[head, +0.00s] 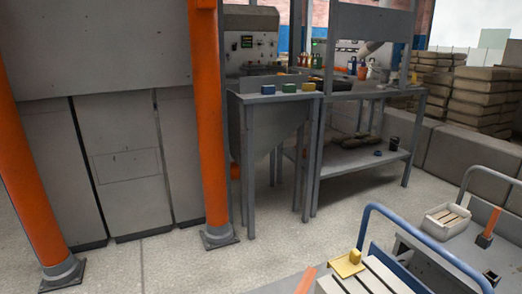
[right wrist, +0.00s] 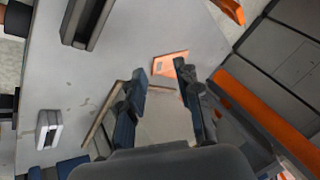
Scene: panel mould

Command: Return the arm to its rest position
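My right gripper (right wrist: 160,70) shows in the right wrist view, its two dark fingers spread apart with nothing held between them. It hangs over a grey surface (right wrist: 140,45). An orange piece (right wrist: 171,64) lies beyond the fingertips, partly hidden by them. A tan-edged frame or tray (right wrist: 98,112) lies to the left of the fingers. Neither gripper shows in the head view, and my left gripper is in no view.
Orange posts (head: 208,120) stand before grey cabinets (head: 125,165). Floor between is clear.

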